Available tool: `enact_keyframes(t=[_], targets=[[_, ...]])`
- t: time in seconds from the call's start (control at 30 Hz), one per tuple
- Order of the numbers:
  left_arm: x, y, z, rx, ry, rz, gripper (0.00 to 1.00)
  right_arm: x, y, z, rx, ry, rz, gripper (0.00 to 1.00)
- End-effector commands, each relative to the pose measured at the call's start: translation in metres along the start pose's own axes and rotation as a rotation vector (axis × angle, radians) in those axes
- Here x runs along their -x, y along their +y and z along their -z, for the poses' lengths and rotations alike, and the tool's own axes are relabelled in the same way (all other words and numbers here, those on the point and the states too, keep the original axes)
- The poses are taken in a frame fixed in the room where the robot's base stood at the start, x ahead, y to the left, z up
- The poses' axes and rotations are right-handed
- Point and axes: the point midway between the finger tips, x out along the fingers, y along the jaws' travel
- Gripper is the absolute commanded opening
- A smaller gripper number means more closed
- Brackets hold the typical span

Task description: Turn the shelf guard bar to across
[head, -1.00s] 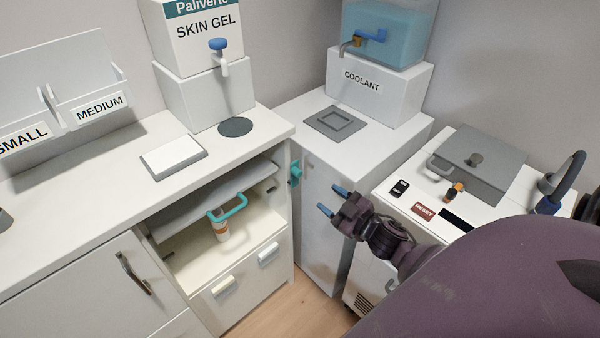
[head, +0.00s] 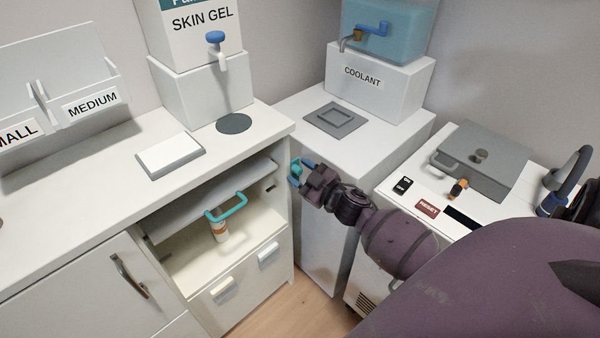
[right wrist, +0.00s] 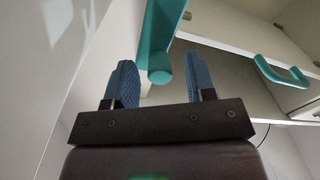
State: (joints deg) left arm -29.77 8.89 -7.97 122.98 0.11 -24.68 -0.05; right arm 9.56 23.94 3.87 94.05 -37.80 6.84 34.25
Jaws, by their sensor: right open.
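A teal bar (head: 295,167) is mounted at the right front edge of the open cabinet and looks like the guard bar. It does not lie across the opening. My right gripper (head: 301,173) is at this bar, open, with its blue fingertips partly hiding it in the head view. In the right wrist view, the teal bar (right wrist: 160,38) has its rounded end between the two open fingers (right wrist: 160,80), with gaps visible on both sides. My left gripper is not in view.
The coolant cabinet (head: 330,205) stands close to the right gripper. A narrow floor strip (head: 268,315) shows below.

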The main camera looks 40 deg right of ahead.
Motion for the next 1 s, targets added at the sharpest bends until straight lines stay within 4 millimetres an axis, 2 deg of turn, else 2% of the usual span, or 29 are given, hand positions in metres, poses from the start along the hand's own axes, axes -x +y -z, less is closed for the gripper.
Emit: enact_keyframes(t=[0.3, 0.37, 0.63, 1.0], targets=[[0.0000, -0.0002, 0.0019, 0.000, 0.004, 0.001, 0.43, -0.0021, 0.0001, 0.0001, 0.000, 0.000, 0.000, 0.50], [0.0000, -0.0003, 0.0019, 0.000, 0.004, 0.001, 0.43, -0.0020, 0.0002, 0.0001, 0.000, 0.000, 0.000, 0.42], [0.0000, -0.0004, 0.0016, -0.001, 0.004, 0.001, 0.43, -0.0019, 0.0002, 0.0001, 0.000, 0.000, 0.000, 0.01], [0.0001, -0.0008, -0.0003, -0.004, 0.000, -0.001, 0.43, -0.0015, 0.0024, -0.0011, 0.008, 0.000, 0.000, 0.00]])
